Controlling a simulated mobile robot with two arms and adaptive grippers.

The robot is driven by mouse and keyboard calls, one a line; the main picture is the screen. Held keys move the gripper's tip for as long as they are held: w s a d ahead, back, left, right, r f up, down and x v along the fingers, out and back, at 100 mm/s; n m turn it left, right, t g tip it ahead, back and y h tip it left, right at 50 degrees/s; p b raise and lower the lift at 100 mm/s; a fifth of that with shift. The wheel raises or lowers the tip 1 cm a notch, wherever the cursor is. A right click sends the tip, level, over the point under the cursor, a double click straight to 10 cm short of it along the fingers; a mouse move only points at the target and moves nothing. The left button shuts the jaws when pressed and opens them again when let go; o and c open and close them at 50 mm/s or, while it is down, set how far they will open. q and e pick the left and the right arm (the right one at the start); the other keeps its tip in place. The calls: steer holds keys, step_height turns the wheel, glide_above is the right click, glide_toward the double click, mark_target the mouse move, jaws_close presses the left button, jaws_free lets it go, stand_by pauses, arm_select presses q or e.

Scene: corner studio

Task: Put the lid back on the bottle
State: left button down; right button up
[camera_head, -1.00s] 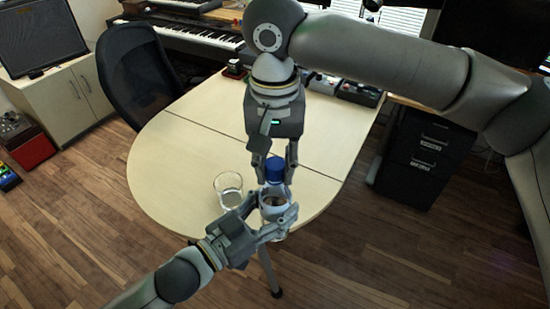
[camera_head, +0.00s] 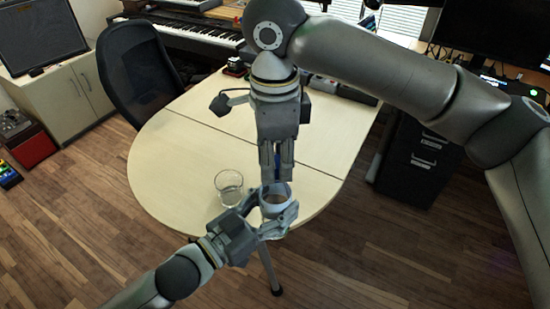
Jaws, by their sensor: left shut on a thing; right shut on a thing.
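The bottle (camera_head: 274,210) is upright at the near edge of the table, a pale container with a whitish upper part. My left gripper (camera_head: 279,220) is shut around its body from the left. My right gripper (camera_head: 277,177) points straight down above the bottle's top and is shut on the blue lid (camera_head: 277,156). Only a sliver of blue shows between its fingers, so most of the lid is hidden. The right fingertips reach the bottle's rim in the picture; I cannot tell whether the lid touches the bottle.
A clear drinking glass (camera_head: 229,188) stands on the pale rounded table (camera_head: 175,150) just left of the bottle. A black office chair (camera_head: 140,75) is at the table's back left. Keyboards and small devices lie behind. The left part of the table is clear.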

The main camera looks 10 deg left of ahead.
stand_by(0.3)
steer(key=o, duration=0.6)
steer(key=shift+r, duration=2.3)
